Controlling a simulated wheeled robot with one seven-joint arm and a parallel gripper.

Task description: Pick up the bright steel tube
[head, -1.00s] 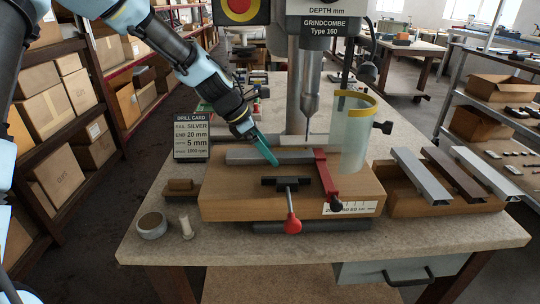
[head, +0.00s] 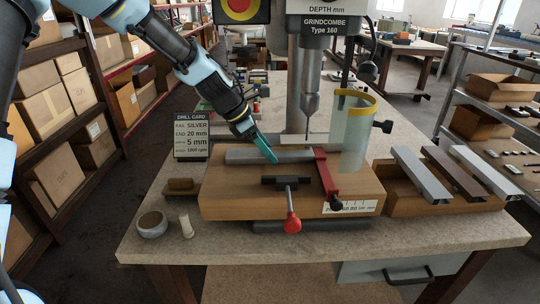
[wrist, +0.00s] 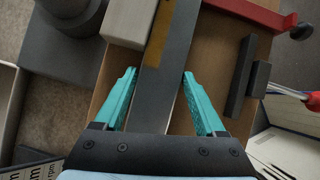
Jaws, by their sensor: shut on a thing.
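A straight grey metal tube (head: 240,157), which I take for the bright steel tube, lies along the back of the wooden drilling block (head: 225,190), under the drill. My gripper (head: 272,156) reaches down from the left, its teal fingers at the tube's middle. In the wrist view the tube (wrist: 160,95) runs between the two fingers of my gripper (wrist: 160,78), which is shut on it. The tube rests level on the block; I cannot see any gap under it. The fingers hide part of it in the head view.
A red clamp bar (head: 325,175) crosses at the tube's right end. A dark clamp with a red handle (head: 292,222) is in front. The drill chuck (head: 310,95) hangs close behind. A clear guard (head: 352,140) stands right. A wooden tray (head: 400,203) holds 3 other profiles.

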